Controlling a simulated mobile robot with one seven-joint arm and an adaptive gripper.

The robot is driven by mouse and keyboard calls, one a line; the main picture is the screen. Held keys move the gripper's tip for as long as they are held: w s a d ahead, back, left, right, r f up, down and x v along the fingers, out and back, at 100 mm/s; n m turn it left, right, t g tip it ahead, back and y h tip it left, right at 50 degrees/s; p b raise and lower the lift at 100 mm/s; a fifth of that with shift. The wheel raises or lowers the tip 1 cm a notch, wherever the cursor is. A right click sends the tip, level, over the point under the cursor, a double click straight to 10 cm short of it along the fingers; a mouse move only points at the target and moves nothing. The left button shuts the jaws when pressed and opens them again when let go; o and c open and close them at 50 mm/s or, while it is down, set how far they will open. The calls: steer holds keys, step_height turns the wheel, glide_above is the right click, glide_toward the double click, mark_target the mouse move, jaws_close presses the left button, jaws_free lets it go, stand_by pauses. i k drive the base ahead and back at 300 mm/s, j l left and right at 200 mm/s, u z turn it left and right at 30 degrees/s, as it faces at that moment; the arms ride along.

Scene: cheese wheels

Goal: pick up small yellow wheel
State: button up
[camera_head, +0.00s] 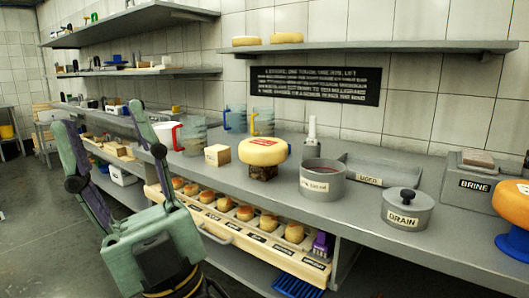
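A yellow cheese wheel (263,152) with a red label sits on a dark brown block on the grey counter (345,225), near the middle. Two smaller pale yellow wheels, one left (246,41) and one right (287,37), lie on the upper wall shelf. Several small golden wheels (245,213) stand in a row in a labelled wooden drawer (225,233) below the counter edge. I cannot tell which of these is the task's small yellow wheel. My green gripper (97,116) is in the left foreground, fingers pointing up and spread apart. It is open and empty, left of the drawer and apart from all the wheels.
On the counter stand a grey pot (323,180), a lidded DRAIN pot (407,210), a white bottle (312,135), clear jugs (193,136), a pale block (217,155) and a BRINE box (470,183). An orange wheel (513,203) sits on a blue stand at right.

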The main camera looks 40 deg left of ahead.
mark_target(260, 151)
steer(key=u, duration=1.35)
steer(key=i+j+z, duration=0.25)
steer(key=j+z, duration=0.25)
steer(key=j, duration=0.15)
steer(key=i+j+z, duration=0.25)
steer(key=k+j, duration=0.05)
steer(key=j, duration=0.05)
